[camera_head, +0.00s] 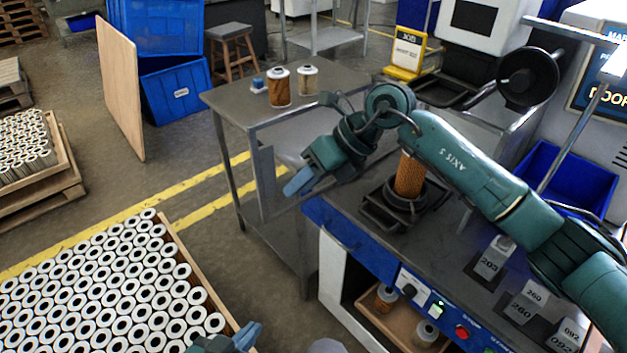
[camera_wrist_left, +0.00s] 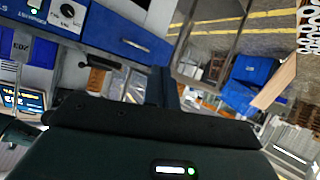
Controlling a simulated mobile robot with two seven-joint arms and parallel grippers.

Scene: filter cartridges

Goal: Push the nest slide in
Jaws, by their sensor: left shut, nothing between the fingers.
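The nest (camera_head: 376,213), a dark frame with a black ring, sits on the bench (camera_head: 450,245) near its front edge. An orange pleated filter cartridge (camera_head: 410,176) stands upright in the ring. The arm above hides part of the surroundings. My right gripper (camera_head: 298,183), with blue fingertips, hangs left of the nest, near the bench's front corner and apart from the nest; its finger gap is unclear. My left gripper (camera_head: 247,337) is shut and empty, low in the head view over the crate's edge. Its blue fingers meet in the left wrist view (camera_wrist_left: 163,88).
A crate of white cartridges (camera_head: 193,270) fills the lower left. A grey side table (camera_head: 235,105) holds two cartridges (camera_head: 279,87). The control panel (camera_head: 430,300) is on the bench front. Numbered blocks (camera_head: 492,262) stand on the bench's right. Open floor lies left of the bench.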

